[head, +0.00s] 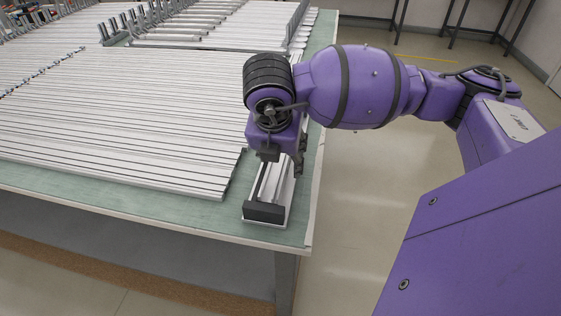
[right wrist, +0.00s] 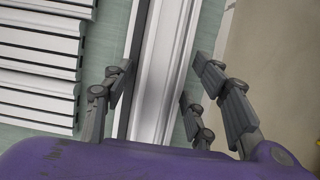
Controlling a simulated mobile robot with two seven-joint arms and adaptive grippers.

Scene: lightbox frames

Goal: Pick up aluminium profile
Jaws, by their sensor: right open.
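A silver aluminium profile (head: 272,192) with a dark end block lies near the table's front right corner. Its long grooved top (right wrist: 165,60) runs up the middle of the right wrist view. My right gripper (head: 284,158) is above this profile, fingers pointing down and partly hidden by my wrist. In the right wrist view my right gripper (right wrist: 160,85) is open, with fingers on both sides of the profile. I cannot tell whether they touch it. My left gripper is not in view.
The green-topped table (head: 200,216) bears many silver profiles lying side by side (head: 120,120) just left of the single one. Upright-ended racks (head: 140,25) stand at the back. The table's right edge is close to my right gripper, with open floor (head: 350,220) beyond.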

